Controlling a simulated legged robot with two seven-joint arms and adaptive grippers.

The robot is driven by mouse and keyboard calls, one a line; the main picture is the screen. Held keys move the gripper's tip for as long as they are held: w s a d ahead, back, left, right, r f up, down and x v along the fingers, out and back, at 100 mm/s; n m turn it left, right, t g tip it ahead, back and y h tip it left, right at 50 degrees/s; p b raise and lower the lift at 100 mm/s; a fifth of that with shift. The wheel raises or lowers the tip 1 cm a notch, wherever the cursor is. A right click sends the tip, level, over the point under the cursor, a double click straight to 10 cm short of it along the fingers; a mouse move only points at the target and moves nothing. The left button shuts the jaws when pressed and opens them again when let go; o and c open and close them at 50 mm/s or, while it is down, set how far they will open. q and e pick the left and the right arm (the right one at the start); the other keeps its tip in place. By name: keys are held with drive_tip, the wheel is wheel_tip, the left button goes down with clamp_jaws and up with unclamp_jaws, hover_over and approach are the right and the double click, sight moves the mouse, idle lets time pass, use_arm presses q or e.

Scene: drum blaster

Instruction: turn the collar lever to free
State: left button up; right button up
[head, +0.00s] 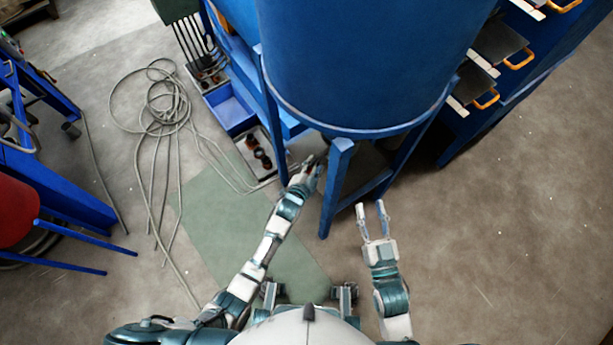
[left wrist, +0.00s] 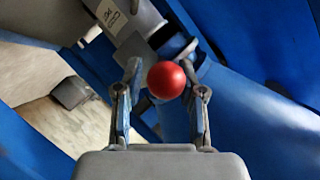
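A round red knob (left wrist: 166,80), which looks like the end of the collar lever, shows in the left wrist view. It sits between the two fingers of my left gripper (left wrist: 163,90), with a small gap visible on each side. The fingers are open and do not appear to touch it. In the head view my left gripper (head: 312,165) reaches under the blue drum (head: 360,60), beside a blue leg; the knob is hidden there. The lever's shaft behind the knob is mostly hidden. My right gripper (head: 373,220) is open and empty, right of the front leg.
The blue front leg (head: 335,190) stands between my two grippers. A blue bin (head: 230,108) and a tray with dark and red items (head: 258,150) lie left of the stand. Loose grey cable (head: 165,115) is on the floor. A blue rack (head: 500,70) stands right; floor below it is clear.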

use_arm(q)
drive_tip(key=v, duration=1)
drive_tip(key=shift+a+f, duration=0.2)
use_arm(e)
drive_tip(key=shift+a, duration=0.1)
